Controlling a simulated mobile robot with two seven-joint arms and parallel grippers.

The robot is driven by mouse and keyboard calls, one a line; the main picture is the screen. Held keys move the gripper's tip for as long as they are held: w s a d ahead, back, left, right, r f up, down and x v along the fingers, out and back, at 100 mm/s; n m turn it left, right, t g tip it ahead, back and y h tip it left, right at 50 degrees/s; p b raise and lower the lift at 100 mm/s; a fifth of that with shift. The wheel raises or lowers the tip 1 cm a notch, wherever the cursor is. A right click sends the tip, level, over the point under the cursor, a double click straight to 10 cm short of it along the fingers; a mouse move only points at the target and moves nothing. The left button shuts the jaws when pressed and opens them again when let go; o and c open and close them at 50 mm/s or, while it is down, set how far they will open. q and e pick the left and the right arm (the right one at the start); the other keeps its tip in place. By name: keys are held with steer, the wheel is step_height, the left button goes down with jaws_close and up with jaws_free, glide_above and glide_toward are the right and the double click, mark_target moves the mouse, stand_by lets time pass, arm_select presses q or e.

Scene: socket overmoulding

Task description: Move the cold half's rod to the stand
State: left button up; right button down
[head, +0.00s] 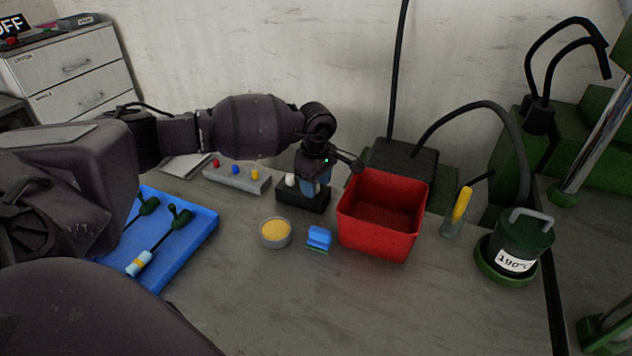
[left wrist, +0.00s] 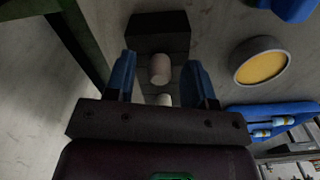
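My left gripper (head: 316,178) hangs over a small black block (head: 304,198) near the table's middle. A white round peg (head: 290,180) shows on that block. In the left wrist view my left gripper (left wrist: 160,85) has its two blue fingers wide apart, with the white peg (left wrist: 160,68) showing between them. A second white end (left wrist: 163,100) shows lower down, partly hidden by the gripper. Nothing is held. I cannot tell which piece is the cold half or the stand. My right gripper is not in view.
A grey strip (head: 240,180) with red, blue and yellow knobs stands left of the block. A bowl of yellow grains (head: 276,233), a blue sponge (head: 319,238) and a red bin (head: 380,235) are close by. A green pot (head: 517,245) labelled 190°C stands right.

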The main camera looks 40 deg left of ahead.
arm_select(q)
step_height(320, 180, up, 11)
steer(key=p, duration=0.1)
stand_by(0.7)
steer(key=shift+f, duration=0.15)
stand_by(0.4)
